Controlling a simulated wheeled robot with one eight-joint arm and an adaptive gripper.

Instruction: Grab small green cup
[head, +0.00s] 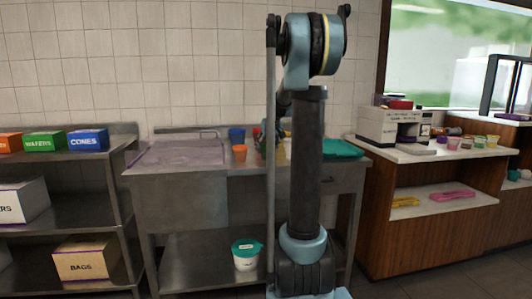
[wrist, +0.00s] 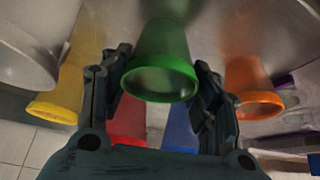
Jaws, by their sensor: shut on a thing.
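The small green cup (wrist: 162,62) is in the middle of the wrist view, between the two dark fingers of my gripper (wrist: 161,72). My gripper is shut on the cup, with a finger on each side. In the head view my arm stands in front of the counter and hides both the gripper and the green cup.
Around the green cup are a yellow cup (wrist: 62,95), a red cup (wrist: 128,120), a blue cup (wrist: 181,128) and an orange cup (wrist: 252,88). A pale container (wrist: 25,55) is at upper left. The metal counter (head: 190,166) has a teal item (head: 342,148) at right.

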